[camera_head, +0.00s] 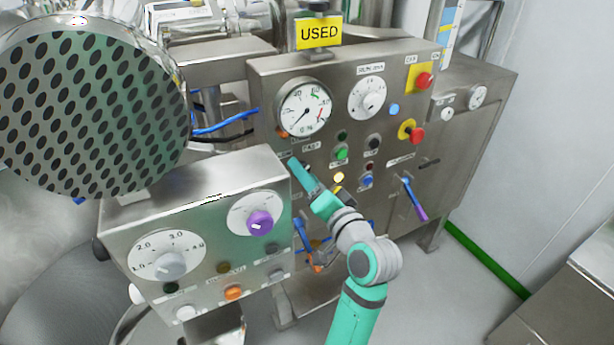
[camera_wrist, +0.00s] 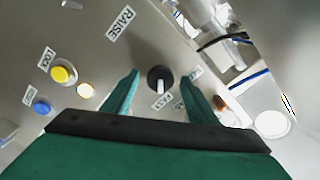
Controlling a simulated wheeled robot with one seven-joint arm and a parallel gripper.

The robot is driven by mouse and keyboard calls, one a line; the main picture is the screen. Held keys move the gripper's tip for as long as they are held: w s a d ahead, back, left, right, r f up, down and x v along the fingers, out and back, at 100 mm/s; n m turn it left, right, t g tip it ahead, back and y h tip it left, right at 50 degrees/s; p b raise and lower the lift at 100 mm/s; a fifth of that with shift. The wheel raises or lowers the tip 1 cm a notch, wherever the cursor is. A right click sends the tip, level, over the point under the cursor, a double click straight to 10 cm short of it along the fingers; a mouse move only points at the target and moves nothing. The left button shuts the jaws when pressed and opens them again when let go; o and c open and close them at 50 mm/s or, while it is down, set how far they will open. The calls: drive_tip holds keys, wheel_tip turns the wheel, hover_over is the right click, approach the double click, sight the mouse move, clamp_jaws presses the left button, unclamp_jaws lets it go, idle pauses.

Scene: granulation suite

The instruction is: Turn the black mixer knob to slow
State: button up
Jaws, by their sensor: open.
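The black mixer knob (camera_wrist: 160,78) is a small round knob with a white pointer bar, on the steel panel in the wrist view. The bar points down in that view, toward a small white label (camera_wrist: 160,101) that is hard to read. A second small label (camera_wrist: 195,73) sits to its right. My gripper (camera_wrist: 159,84) is open, with one green finger on each side of the knob. Gaps show between the fingers and the knob. In the head view my gripper (camera_head: 298,166) is at the panel's left part, below the pressure gauge, and hides the knob.
The panel (camera_head: 271,105) carries a round gauge (camera_head: 304,107), a white dial (camera_head: 367,98), red buttons and a purple-tipped lever (camera_head: 415,200). A nearer box with a purple knob (camera_head: 260,222) stands left of my arm. Yellow (camera_wrist: 62,73) and blue buttons lie left in the wrist view.

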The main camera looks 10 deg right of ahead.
drive_tip(key=c, duration=1.1)
drive_tip(key=shift+o, duration=0.2)
drive_tip(key=shift+n, duration=0.3)
drive_tip(key=shift+s+f+n, duration=0.1)
drive_tip(key=shift+n, duration=8.5)
drive_tip(key=o, duration=1.1)
drive_tip(key=shift+c, duration=0.2)
